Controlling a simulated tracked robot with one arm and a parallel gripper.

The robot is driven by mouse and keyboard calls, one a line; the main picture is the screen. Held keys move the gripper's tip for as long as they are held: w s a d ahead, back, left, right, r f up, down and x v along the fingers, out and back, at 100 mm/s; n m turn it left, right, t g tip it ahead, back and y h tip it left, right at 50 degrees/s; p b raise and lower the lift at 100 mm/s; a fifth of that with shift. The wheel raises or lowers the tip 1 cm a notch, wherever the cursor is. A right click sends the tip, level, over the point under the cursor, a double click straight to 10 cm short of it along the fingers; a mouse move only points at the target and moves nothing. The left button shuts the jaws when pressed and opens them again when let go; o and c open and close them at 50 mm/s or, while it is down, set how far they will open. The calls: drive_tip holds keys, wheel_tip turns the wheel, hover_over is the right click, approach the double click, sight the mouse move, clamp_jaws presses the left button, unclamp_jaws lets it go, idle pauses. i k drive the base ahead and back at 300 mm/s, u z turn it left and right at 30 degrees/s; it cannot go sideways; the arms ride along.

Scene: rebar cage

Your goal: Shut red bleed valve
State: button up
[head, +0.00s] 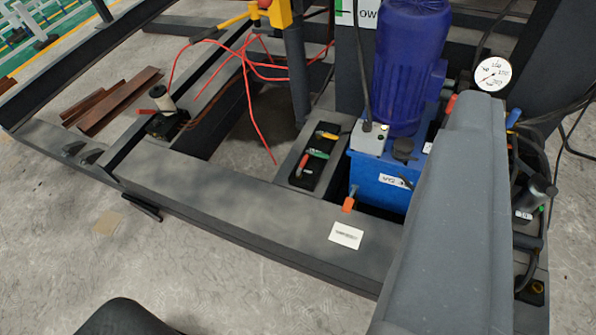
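A small red handle (451,103) shows at the upper right, beside the blue motor and just above my grey arm link. It may be the red bleed valve, but most of it is hidden and I cannot tell its position. An orange-ended lever (348,203) stands at the front of the blue tank (378,180). A blue handle (513,118) shows to the right of my arm link. My gripper is not in view. My grey arm link covers much of the lower right and hides what lies behind it.
A blue motor (411,65) stands on the tank. A round gauge (492,74) is right of it. A black tray (315,158) holds several coloured-handled tools. A dark steel beam (230,212) crosses the front. Red cable (252,100) lies loose.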

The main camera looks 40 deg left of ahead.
sight(302, 165)
drive_tip(key=k, duration=0.95)
drive_tip(key=u, duration=0.55)
drive_tip(key=i, duration=2.2)
drive_tip(key=z, duration=0.9)
